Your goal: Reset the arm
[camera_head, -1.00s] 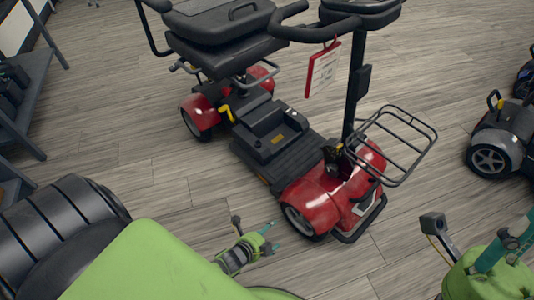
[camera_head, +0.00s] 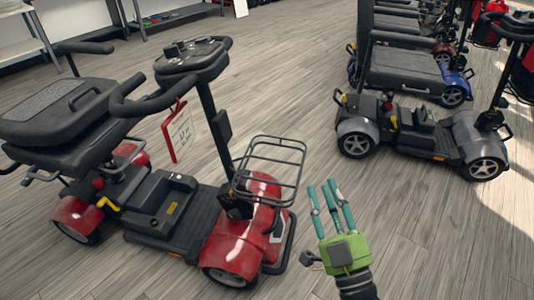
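My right gripper (camera_head: 325,184) is in the lower middle of the head view, on a green wrist with a grey block on it. Its teal fingers point up the picture, with gaps between them and nothing held. The gripper appears just right of the red scooter's (camera_head: 232,243) front end and wire basket; I cannot tell how far above the floor it is. My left gripper is not in view.
The red scooter, with a red-edged tag (camera_head: 180,133) hanging from its handlebar, fills the left. A grey scooter (camera_head: 440,133) stands at the right, with several more behind it. Shelves (camera_head: 28,45) stand at the back left. Wooden floor (camera_head: 270,100) is clear between the scooters.

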